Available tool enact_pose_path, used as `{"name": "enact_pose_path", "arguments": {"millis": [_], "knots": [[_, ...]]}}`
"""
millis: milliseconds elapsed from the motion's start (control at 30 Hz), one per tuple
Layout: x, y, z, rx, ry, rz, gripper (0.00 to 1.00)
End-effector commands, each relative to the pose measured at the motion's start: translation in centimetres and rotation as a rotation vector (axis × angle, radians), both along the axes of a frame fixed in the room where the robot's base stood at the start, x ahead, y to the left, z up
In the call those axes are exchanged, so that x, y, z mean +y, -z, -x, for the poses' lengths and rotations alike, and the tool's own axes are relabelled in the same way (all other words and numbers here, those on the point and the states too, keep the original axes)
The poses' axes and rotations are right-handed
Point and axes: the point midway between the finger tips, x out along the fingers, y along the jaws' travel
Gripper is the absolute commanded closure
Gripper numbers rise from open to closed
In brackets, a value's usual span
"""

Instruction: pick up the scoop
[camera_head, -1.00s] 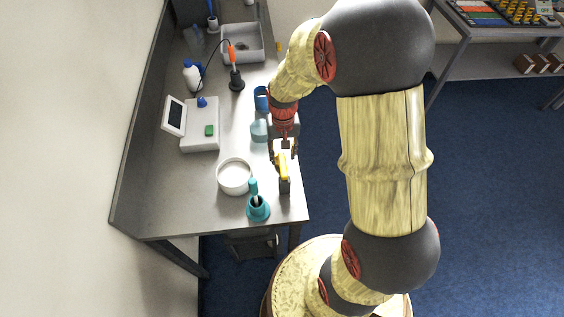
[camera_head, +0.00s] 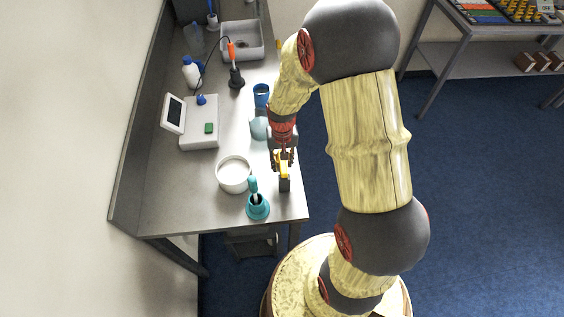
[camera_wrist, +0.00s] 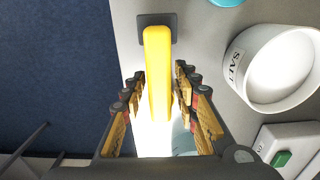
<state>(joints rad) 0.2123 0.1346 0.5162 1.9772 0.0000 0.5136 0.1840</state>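A long yellow handle (camera_head: 284,171), which looks like the scoop's, sits at a dark grey block (camera_head: 285,185) near the table's right edge. I cannot make out a scoop bowl. The handle also shows in the wrist view (camera_wrist: 157,60), running down from the dark block (camera_wrist: 170,20) into the space between my fingers. My gripper (camera_head: 283,158) is at the handle's far end. In the wrist view my gripper (camera_wrist: 160,82) is open, with fingers on both sides of the handle and visible gaps. The handle's lower end is lost in glare.
A white tub (camera_head: 234,174) labelled SALT (camera_wrist: 272,68) stands left of the handle. A teal holder with a teal-handled tool (camera_head: 257,207) is close in front. A white scale (camera_head: 200,130), a blue cup (camera_head: 262,95) and a light blue vessel (camera_head: 258,129) stand farther back.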

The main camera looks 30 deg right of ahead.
Motion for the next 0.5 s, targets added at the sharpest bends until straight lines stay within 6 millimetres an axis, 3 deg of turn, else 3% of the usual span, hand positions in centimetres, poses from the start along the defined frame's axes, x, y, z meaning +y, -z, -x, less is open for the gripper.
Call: {"name": "enact_pose_path", "arguments": {"millis": [500], "knots": [[0.0,-0.02,-0.01,0.0,0.0,0.0,0.99]]}}
